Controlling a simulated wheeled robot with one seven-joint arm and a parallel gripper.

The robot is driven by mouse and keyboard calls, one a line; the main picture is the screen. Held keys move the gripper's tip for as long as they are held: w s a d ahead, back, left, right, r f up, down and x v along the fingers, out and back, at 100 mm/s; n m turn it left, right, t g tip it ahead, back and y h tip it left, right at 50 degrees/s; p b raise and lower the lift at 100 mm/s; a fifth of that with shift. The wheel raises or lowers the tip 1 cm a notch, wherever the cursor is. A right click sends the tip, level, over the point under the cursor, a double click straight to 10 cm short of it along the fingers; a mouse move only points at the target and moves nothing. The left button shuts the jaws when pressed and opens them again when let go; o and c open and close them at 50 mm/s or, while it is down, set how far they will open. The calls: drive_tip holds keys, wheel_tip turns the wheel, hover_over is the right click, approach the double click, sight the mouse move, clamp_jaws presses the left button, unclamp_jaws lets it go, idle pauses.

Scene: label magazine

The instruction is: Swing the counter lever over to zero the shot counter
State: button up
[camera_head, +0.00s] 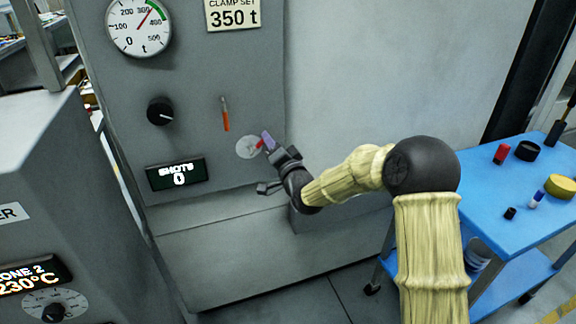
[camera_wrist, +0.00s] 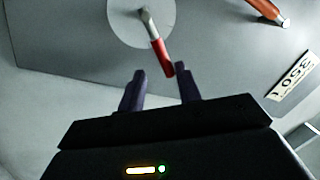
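A short lever with a red grip (camera_head: 260,143) sits on a pale round plate (camera_head: 245,149) on the grey machine panel. In the wrist view the lever (camera_wrist: 160,55) slants down and right from its pivot on the plate (camera_wrist: 120,25). My gripper (camera_head: 268,141) is at this lever, its fingers pointing at the panel. In the wrist view my gripper (camera_wrist: 160,78) is open, and the red end reaches the gap between the fingertips, nearer the right one. I cannot tell whether they touch. The shot counter display (camera_head: 178,174) reads "SHOTS 0".
An orange-handled lever (camera_head: 225,115) is above the round plate; it also shows in the wrist view (camera_wrist: 265,10). A black knob (camera_head: 160,111), a dial gauge (camera_head: 139,27) and a "350 t" sign (camera_head: 232,15) share the panel. A blue cart (camera_head: 480,170) with small items stands right.

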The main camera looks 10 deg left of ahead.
drive_tip(key=b+v, duration=0.2)
drive_tip(key=v, duration=1.4)
drive_tip(key=shift+s+d, duration=0.25)
drive_tip(key=shift+s, duration=0.05)
drive_tip(key=shift+f, duration=0.15)
